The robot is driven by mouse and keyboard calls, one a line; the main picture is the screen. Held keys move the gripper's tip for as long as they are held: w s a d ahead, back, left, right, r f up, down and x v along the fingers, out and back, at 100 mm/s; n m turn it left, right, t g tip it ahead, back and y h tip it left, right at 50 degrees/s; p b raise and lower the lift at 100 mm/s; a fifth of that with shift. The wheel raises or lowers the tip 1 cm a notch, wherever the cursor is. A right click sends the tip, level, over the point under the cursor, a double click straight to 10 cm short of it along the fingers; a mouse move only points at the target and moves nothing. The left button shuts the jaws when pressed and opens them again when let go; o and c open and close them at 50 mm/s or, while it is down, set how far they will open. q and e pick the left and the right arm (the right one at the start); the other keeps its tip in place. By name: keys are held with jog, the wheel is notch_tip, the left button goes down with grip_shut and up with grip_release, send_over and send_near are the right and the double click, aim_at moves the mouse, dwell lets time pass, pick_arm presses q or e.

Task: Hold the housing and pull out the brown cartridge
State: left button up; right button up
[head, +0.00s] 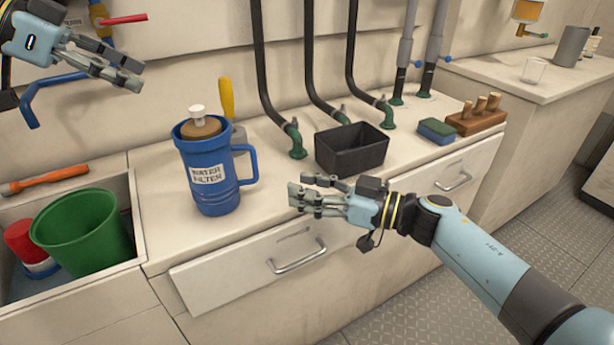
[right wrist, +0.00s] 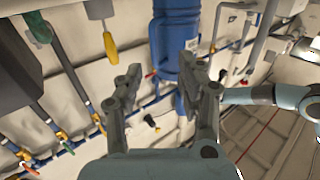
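The blue filter housing (head: 222,182) stands upright on the counter, its handle on the right and a "WATER FILTER" label on its front. It also shows in the right wrist view (right wrist: 177,38), beyond the fingers. The brown cartridge (head: 205,128) sits in its open top, with a white knob above; its lower part is hidden inside. My right gripper (head: 298,191) is open and empty, to the right of the housing, apart from it, fingers pointing towards it; its spread fingers show in the right wrist view (right wrist: 162,70). My left gripper (head: 142,80) is open and empty, up and left of the housing.
A yellow-handled tool (head: 227,98) stands close behind the housing. A black bin (head: 352,160) stands to its right, before dark hoses. A sink at left holds a green bucket (head: 85,240). A blue-green sponge (head: 437,132) lies farther right. Counter in front of the bin is clear.

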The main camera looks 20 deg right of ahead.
aim_at(256, 179)
jog(key=x, duration=0.4)
jog(key=r+x, duration=0.1)
jog(key=x, duration=0.2)
jog(key=w+r+x, duration=0.1)
jog(key=x, duration=0.3)
jog(key=shift+w+d, duration=0.15)
grip_shut()
dwell(0.9)
